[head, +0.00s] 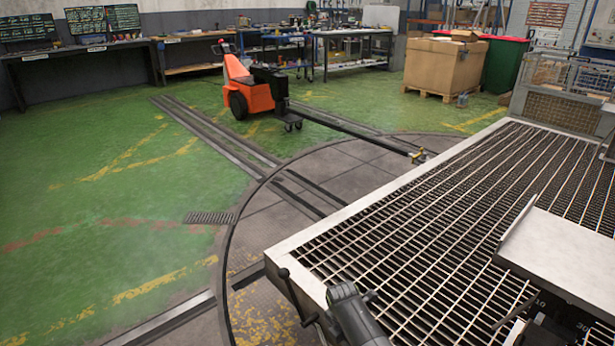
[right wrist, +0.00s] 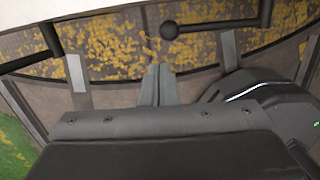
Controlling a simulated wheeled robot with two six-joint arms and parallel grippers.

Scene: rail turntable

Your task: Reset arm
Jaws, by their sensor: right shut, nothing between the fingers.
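My right gripper (right wrist: 158,72) shows in the right wrist view, with its grey fingers pressed together and nothing between them. A dark crank handle with a ball end (right wrist: 168,31) is just beyond the fingertips, apart from them in the picture. A second dark rod (right wrist: 50,38) is at the upper left of that view. In the head view, a dark handle (head: 297,297) hangs at the near left corner of the grated platform (head: 281,247). A grey arm link of mine shows beside it, but its fingers are hidden there. My left gripper is not in view.
The round turntable (head: 245,215) has worn yellow paint and rails. A pale panel (head: 565,255) and a black numbered scale (head: 560,310) are at the lower right. The green floor at left is clear.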

